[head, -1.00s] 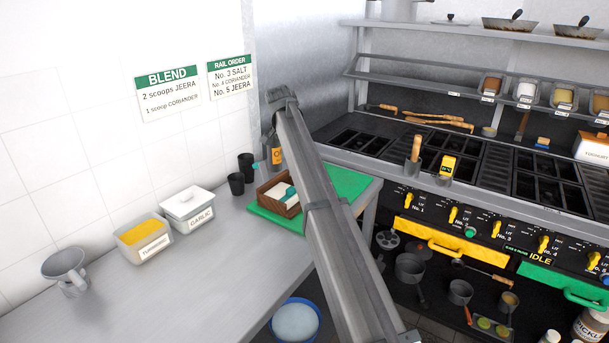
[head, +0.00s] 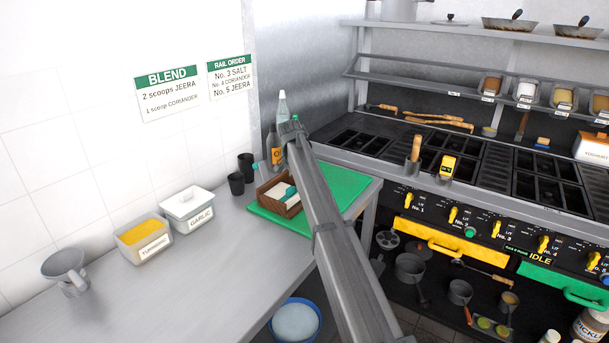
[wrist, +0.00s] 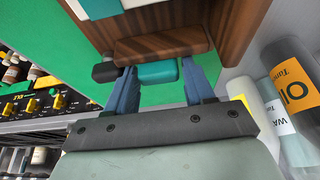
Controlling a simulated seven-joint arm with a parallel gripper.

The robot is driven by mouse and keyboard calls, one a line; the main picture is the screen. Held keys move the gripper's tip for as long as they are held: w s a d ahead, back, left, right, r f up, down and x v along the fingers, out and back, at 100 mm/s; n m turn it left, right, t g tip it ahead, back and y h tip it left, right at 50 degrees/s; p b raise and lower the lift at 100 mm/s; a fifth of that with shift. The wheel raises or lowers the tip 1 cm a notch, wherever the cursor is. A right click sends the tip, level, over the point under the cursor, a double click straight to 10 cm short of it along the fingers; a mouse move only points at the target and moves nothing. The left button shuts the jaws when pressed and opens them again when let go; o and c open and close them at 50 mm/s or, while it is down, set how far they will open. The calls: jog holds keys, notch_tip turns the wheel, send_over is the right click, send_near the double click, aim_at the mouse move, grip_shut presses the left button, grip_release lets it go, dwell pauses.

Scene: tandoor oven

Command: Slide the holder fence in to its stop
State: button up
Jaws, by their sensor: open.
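The brown wooden holder (head: 270,197) stands on the green board with white contents inside. A teal piece (head: 290,192) shows at its right side. In the wrist view the holder's dark wood wall (wrist: 225,25) is at the top. A lighter brown wooden bar (wrist: 160,46), which looks like the fence, lies across its near side. A teal tab (wrist: 157,72) sits below the bar, with a black knob (wrist: 104,73) to its left. My gripper (wrist: 163,76) is open, its blue fingers on either side of the teal tab. Contact is unclear. The head view hides my fingers behind my arm.
The green board (head: 345,185) lies at the counter's end. Bottles, one with an orange label (wrist: 290,82), stand close to the right of my gripper in the wrist view. Two dark cups (head: 240,175) stand left of the holder.

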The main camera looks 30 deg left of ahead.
jog(key=shift+c, duration=0.5)
grip_shut()
jog(key=s, duration=0.4)
jog(key=shift+s, duration=0.15)
jog(key=shift+o, duration=0.5)
grip_release()
jog(key=v, duration=1.3)
jog(key=shift+r, duration=0.4)
